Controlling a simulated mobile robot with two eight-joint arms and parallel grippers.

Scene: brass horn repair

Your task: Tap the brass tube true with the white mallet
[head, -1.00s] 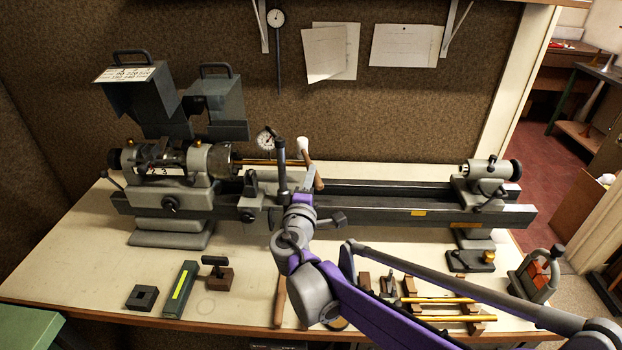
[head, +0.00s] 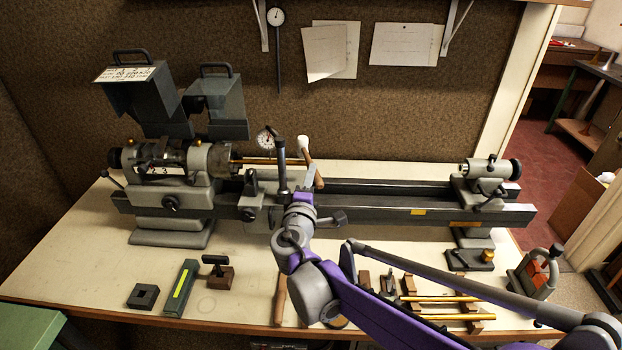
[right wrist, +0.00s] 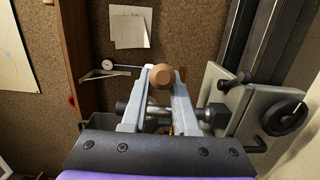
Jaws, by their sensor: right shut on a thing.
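The brass tube (head: 255,161) sticks out level to the right from the lathe chuck (head: 213,159). The mallet has a white head (head: 303,143) and a wooden handle (head: 318,178). My right gripper (head: 311,181) is shut on the handle and holds the mallet above the lathe bed, head up. In the right wrist view the round handle end (right wrist: 162,78) sits between the fingers. My left gripper is not in view.
A dial gauge (head: 265,139) stands behind the tube, and a dark upright post (head: 281,165) stands close left of the mallet. The tailstock (head: 487,170) is at the right end of the bed. Spare brass rods (head: 440,299) lie on blocks at the front right.

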